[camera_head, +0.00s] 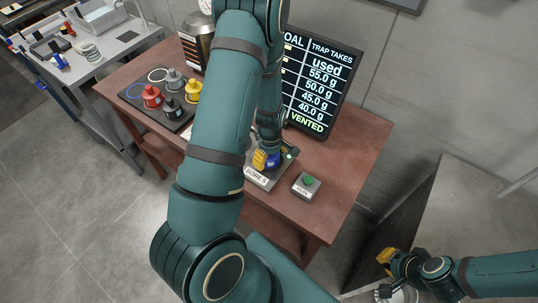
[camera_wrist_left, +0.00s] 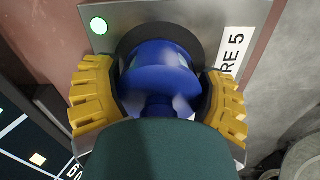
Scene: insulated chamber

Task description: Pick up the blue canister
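The blue canister (camera_wrist_left: 158,65) stands in the dark round opening of the plate marked BORE 5 (camera_head: 262,180). In the head view the canister (camera_head: 270,162) is partly covered by my left gripper (camera_head: 262,160). In the left wrist view my left gripper (camera_wrist_left: 163,95) has its yellow fingers on either side of the canister, close to its wide body. The fingers are spread wide, and the narrower knob stands clear between them. My right gripper (camera_head: 386,260) is at the lower right, away from the canister; its opening is unclear.
A dark tray (camera_head: 134,101) at the left of the brown table (camera_head: 350,160) holds red, grey, black and yellow canisters. A box with a green button (camera_head: 307,184) stands right of the bore plate. A display board (camera_head: 318,84) stands behind. The table's right side is clear.

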